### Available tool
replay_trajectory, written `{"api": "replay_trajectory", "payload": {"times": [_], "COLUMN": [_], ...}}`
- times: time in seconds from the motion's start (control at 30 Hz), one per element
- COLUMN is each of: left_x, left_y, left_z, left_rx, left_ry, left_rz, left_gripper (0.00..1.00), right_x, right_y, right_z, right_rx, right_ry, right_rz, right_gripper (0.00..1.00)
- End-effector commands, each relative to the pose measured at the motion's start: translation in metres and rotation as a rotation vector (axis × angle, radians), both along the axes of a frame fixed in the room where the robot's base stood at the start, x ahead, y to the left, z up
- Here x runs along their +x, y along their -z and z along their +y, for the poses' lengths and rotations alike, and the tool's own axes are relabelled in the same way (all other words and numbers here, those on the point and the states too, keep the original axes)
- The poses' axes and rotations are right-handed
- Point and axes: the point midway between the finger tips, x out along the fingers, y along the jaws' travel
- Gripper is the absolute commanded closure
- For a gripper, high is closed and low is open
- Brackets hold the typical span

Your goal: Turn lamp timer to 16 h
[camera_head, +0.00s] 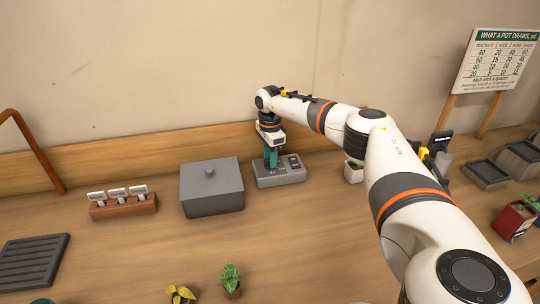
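A small grey device (281,177), likely the lamp timer, sits on the wooden bench near the back wall. It has a raised top panel with dark parts on it; its markings are too small to read. My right gripper (271,160) points down onto the left part of this device from above. Its teal fingers are at the device's top, and they hide whatever lies between them. I cannot tell whether the fingers are open or shut on a knob. My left gripper is not in view.
A grey lidded box (212,188) stands just left of the device. A wooden label holder (123,206) is farther left, and small plants (231,280) stand in front. A sign board (500,62) and dark trays (486,173) are at the right.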

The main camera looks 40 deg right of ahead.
Motion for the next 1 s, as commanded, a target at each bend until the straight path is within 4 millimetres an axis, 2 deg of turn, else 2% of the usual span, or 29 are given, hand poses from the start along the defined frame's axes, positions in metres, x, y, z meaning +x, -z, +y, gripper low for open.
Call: {"api": "replay_trajectory", "payload": {"times": [0.03, 0.23, 0.67, 1.0], "left_x": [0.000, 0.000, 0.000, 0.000], "left_y": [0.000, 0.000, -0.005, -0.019], "left_z": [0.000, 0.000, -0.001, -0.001], "left_rx": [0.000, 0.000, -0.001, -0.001], "left_ry": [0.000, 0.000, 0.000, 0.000], "left_rz": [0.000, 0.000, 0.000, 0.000], "left_gripper": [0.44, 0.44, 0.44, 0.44], "right_x": [0.000, 0.000, 0.000, 0.001], "right_y": [0.000, 0.000, -0.002, -0.003], "right_z": [0.000, 0.000, 0.000, 0.000], "right_rx": [0.000, 0.000, -0.001, 0.000], "right_ry": [0.000, 0.000, 0.063, 0.317], "right_rz": [0.000, 0.000, 0.001, 0.000], "right_gripper": [0.67, 1.00, 1.00, 1.00]}}
